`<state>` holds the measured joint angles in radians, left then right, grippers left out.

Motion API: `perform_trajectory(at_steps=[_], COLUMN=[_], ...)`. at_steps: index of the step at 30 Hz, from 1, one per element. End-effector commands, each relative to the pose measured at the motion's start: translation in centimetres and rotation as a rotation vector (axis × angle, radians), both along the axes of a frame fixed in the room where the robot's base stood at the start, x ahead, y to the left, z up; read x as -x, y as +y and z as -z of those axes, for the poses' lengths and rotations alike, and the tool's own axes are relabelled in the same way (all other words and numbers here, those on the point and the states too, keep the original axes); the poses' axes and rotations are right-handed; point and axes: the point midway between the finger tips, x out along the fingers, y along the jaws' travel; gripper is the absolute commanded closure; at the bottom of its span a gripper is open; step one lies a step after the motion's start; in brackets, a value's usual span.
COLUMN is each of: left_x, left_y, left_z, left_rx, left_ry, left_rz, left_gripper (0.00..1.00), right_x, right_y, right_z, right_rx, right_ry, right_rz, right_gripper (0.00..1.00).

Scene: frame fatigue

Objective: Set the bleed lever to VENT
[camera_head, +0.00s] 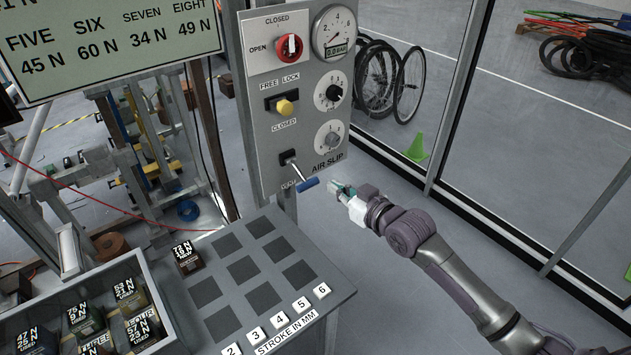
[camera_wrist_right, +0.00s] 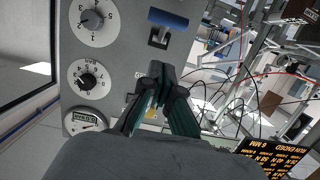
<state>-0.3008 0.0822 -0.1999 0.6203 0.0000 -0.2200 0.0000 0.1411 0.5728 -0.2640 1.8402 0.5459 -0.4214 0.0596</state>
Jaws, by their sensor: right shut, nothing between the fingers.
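The bleed lever (camera_head: 304,183) has a blue grip on a pale shaft that comes out of a dark slot low on the grey panel (camera_head: 262,172). It slants down and right in the head view, with its grip near the small VENT print. The word CLOSED stands above the slot. In the right wrist view the blue grip (camera_wrist_right: 168,18) shows at the top. My right gripper (camera_head: 334,187) is shut and empty, just right of the grip and apart from it. In the wrist view its fingertips (camera_wrist_right: 162,72) meet below the lever slot. My left gripper is out of view.
Above the lever are a yellow knob (camera_head: 285,107), a red knob (camera_head: 289,47), two dials and a pressure gauge (camera_head: 335,31) reading 0.0 bar. A grey table (camera_head: 335,290) with dark squares and a bin (camera_head: 160,300) of blocks stands below. Glass partitions stand behind.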

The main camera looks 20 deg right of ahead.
Motion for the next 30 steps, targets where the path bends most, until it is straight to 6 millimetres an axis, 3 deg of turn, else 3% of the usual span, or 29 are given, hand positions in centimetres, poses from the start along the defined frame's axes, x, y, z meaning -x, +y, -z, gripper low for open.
perform_trajectory(at_steps=[3,9,18,30], left_x=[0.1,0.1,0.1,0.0], left_y=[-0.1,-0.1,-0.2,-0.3], left_z=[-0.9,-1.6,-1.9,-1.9], left_rx=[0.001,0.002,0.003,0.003], left_ry=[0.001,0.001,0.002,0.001], left_rz=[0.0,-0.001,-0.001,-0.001], left_gripper=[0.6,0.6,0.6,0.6], right_x=[-2.6,-5.9,-7.3,-7.4], right_y=[1.0,2.2,2.7,2.7], right_z=[0.1,1.7,4.3,4.6], right_rx=[-0.002,0.0,0.003,0.001], right_ry=[0.0,0.003,0.001,0.001], right_rz=[0.0,0.0,0.0,0.0], right_gripper=[1.0,1.0,1.0,1.0])
